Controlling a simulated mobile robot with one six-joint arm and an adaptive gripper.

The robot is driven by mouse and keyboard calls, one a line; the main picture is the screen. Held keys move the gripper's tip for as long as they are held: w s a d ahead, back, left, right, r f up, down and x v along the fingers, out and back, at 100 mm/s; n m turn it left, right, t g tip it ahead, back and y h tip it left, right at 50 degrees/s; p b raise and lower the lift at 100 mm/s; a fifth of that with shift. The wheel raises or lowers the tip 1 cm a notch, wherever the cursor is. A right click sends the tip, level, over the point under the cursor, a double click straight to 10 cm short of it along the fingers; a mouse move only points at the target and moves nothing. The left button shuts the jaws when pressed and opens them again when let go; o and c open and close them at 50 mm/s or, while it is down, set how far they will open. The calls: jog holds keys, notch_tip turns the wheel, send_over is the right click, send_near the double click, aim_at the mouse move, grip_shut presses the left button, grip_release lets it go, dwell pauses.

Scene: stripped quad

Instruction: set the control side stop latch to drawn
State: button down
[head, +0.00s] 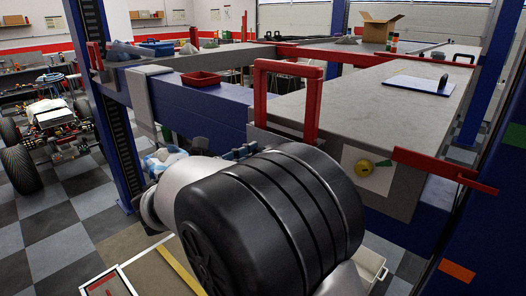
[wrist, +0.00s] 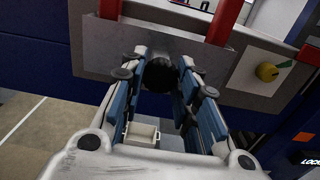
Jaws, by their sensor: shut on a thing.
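In the wrist view, a round black knob (wrist: 160,76), which I take to be the stop latch, sits on the lower edge of a grey plate (wrist: 100,50). My gripper (wrist: 162,70) has its blue-padded fingers closed on the knob's sides, and the fingertips are at the plate. How far the knob stands out from the plate cannot be told. In the head view, my large black arm joint hides the knob and most of the gripper.
A red bar frame (head: 259,92) rises from the grey bench top just above. A yellow knob (head: 365,167) is on the plate to the right, with a red bar (head: 440,168) sticking out beyond. A pale open bin (wrist: 141,133) is below. A red tray (head: 201,79) lies on the blue beam.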

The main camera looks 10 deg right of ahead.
jog(key=c, duration=1.5)
grip_release()
jog(key=shift+a, duration=0.1)
jog(key=shift+o, duration=1.4)
jog(key=shift+s+a, duration=0.15)
jog(key=shift+a, duration=0.1)
jog(key=shift+d, duration=0.1)
jog(key=shift+d, duration=0.1)
jog(key=v, duration=1.2)
